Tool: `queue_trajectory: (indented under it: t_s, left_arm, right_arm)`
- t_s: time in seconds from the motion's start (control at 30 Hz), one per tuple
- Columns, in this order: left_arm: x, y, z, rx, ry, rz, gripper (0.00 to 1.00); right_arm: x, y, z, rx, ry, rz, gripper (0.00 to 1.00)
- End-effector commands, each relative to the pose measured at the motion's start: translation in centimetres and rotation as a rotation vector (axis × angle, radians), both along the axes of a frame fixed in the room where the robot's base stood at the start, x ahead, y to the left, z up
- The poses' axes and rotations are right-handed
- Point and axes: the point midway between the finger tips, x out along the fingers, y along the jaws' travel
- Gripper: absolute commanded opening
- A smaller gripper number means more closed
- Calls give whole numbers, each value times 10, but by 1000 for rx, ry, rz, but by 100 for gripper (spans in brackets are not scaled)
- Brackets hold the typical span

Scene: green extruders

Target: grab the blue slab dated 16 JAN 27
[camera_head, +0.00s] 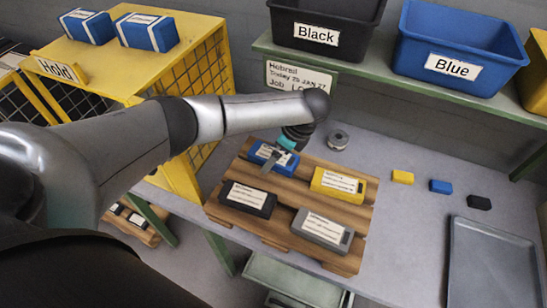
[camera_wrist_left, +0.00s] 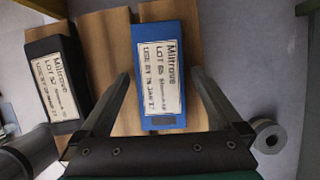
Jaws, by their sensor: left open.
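A blue slab (camera_head: 258,150) with a white label lies at the back left of a wooden pallet (camera_head: 283,212). In the left wrist view the same blue slab (camera_wrist_left: 148,32) shows "Miltrove" and a use-by line ending in JAN 27; the day is too blurred to be sure. My left gripper (camera_head: 280,160) is right over this slab. In the wrist view its open fingers (camera_wrist_left: 160,75) stand on either side of the slab, with nothing held. Two more blue slabs (camera_head: 87,26) (camera_head: 148,32) lie on the yellow Hold cage (camera_head: 110,60); their labels are unreadable. My right gripper is not in view.
The pallet also bears a black slab (camera_head: 247,198), a yellow slab (camera_head: 338,185) and a grey slab (camera_head: 322,229). A tape roll (camera_head: 338,139) stands behind it. Black (camera_head: 325,14) and Blue (camera_head: 460,45) bins sit on the shelf. A grey tray (camera_head: 492,262) lies right.

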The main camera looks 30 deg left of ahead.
Motion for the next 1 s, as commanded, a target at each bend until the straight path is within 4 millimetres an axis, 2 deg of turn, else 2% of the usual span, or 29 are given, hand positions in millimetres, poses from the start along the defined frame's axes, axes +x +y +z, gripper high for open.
queue_trajectory:
  t_s: [0.07, 0.93, 1.0]
  left_arm:
    - [0, 0, 0, 0, 0, 0, 99]
    - [0, 0, 1, -1, 0, 0, 1]
    - [1, 0, 1, -1, -1, 0, 0]
  right_arm:
    - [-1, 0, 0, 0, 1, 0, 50]
    - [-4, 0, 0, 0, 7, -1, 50]
    - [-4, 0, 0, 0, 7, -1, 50]
